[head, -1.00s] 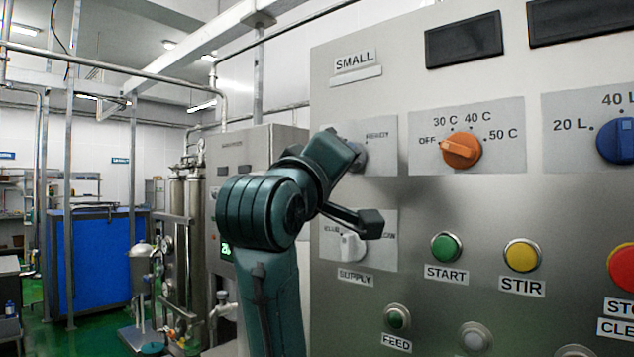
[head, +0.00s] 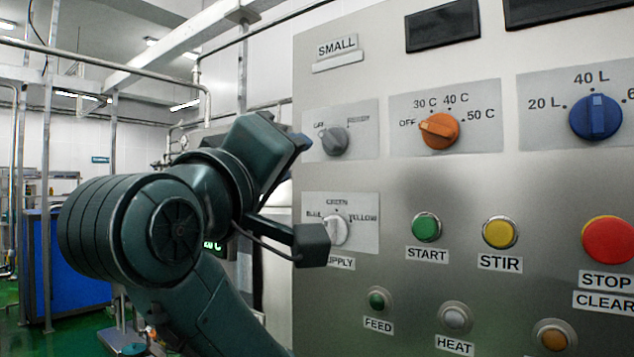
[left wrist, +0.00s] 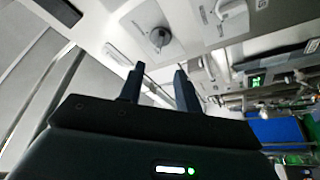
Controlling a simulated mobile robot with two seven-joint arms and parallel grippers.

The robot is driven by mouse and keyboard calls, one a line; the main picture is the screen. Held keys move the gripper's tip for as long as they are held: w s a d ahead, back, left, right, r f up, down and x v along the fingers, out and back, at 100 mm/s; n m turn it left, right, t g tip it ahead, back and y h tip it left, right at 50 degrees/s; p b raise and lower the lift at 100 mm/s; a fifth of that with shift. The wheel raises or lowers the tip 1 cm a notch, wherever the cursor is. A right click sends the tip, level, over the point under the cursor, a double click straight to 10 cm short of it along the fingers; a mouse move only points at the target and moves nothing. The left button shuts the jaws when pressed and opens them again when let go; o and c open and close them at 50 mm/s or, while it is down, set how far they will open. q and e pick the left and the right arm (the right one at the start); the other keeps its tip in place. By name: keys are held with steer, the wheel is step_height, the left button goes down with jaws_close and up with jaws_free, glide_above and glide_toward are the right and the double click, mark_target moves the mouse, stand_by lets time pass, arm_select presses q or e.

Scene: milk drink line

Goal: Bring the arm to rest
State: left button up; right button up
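My left gripper (head: 283,148) is in front of the left edge of the steel control panel (head: 390,300), its fingers mostly hidden by the wrist in the head view. In the left wrist view the two fingers (left wrist: 160,85) stand apart with nothing between them. The gripper is clear of the grey knob (head: 334,141) and the white supply knob (head: 336,230); the grey knob also shows beyond the fingers in the left wrist view (left wrist: 159,38). My right gripper is not in view.
The panel carries an orange knob (head: 439,131) at OFF, a blue knob (head: 596,117) at 40 L, a green START button (head: 427,227), a yellow STIR button (head: 500,233) and a red STOP button (head: 608,240). A blue cabinet (head: 75,265) stands in the left background.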

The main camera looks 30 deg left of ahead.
arm_select(q)
steer(key=w+d+f+m+g+h, duration=0.1)
steer(key=w+f+m+g, duration=0.15)
steer(key=f, duration=0.75)
steer(key=w+d+f+m+g+h, duration=0.15)
steer(key=w+f, duration=0.25)
steer(key=f, duration=0.7)
steer(key=w+f+m+g, duration=0.3)
steer(key=f, duration=0.7)
steer(key=s+d+f+m+g+h, duration=0.1)
steer(key=s+f+m+g, duration=0.2)
steer(key=f, duration=0.7)
steer(key=s+d+f+m+g, duration=0.1)
steer(key=s+f+g, duration=0.3)
steer(key=f, duration=0.6)
steer(key=s+d+f+m+g+h, duration=0.1)
steer(key=s+f+m+g, duration=0.2)
steer(key=s+f, duration=1.05)
steer(key=w+d+f+m+t+h, duration=0.1)
steer(key=w+d+f+t+h, duration=0.2)
steer(key=d+t, duration=0.3)
steer(key=shift+w+d+f+t, duration=0.4)
steer(key=shift+w+d+f, duration=0.1)
steer(key=shift+w+f, duration=0.3)
